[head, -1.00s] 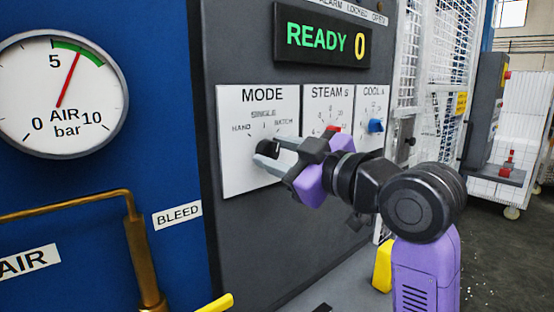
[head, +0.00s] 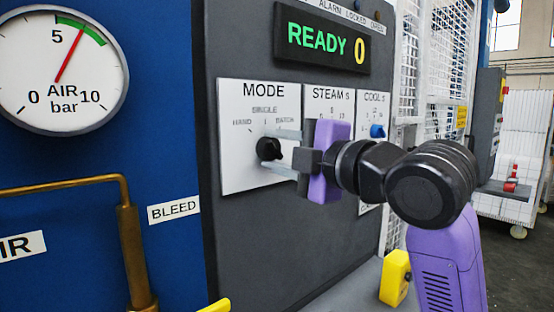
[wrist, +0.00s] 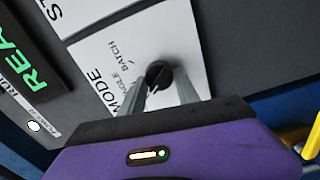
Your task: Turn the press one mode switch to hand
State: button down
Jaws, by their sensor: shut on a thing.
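The black mode switch knob (head: 268,149) sits low on the white MODE plate (head: 238,172), under the labels HAND, SINGLE and BATCH. My gripper (head: 280,151) reaches in from the right, one finger above and one below in the head view, shut on the knob. In the wrist view the knob (wrist: 158,75) shows between the tips of my gripper (wrist: 161,85). Which label the knob points to is not clear in either view.
A dark display (head: 322,40) above reads READY 0. An air gauge (head: 60,68) and brass pipe (head: 128,230) are at left.

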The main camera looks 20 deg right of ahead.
jog(key=shift+f+n+b, duration=0.1)
jog(key=shift+n+b, duration=0.2)
jog(key=shift+n, duration=0.3)
jog(key=c, duration=0.9)
grip_release()
jog(key=shift+s, duration=0.1)
jog(key=b+v, duration=0.1)
jog(key=v, duration=0.6)
jog(key=shift+s, duration=0.25)
